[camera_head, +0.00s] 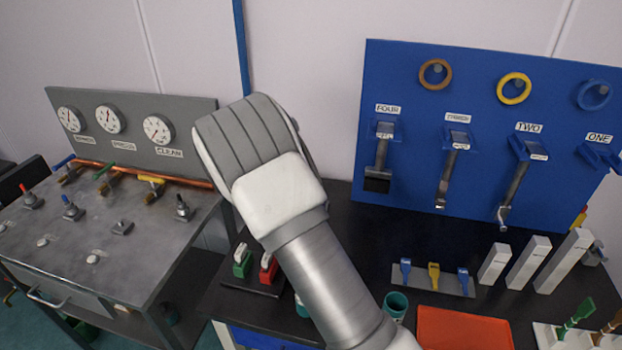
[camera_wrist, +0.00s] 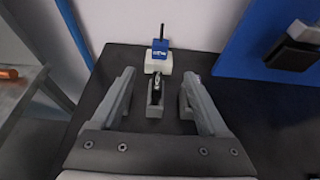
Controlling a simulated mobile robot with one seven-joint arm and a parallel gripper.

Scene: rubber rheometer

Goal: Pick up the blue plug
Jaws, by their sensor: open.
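In the wrist view a blue plug (camera_wrist: 160,47) with a thin dark pin on top stands upright on a white block (camera_wrist: 158,65) at the back of the black table. I do not see this plug in the head view, where my arm covers part of the table. My gripper (camera_wrist: 158,80) is open and empty. Its two fingers point toward the plug, which lies beyond the fingertips and apart from them. A small dark holder with a metal piece (camera_wrist: 155,97) shows between the fingers.
A blue panel (camera_head: 470,130) with levers and rings stands at the right. Green (camera_head: 242,262) and red (camera_head: 268,268) pieces, a teal cup (camera_head: 396,304), an orange mat (camera_head: 463,328) and grey blocks (camera_head: 528,262) crowd the table. A grey gauge bench (camera_head: 90,245) is at left.

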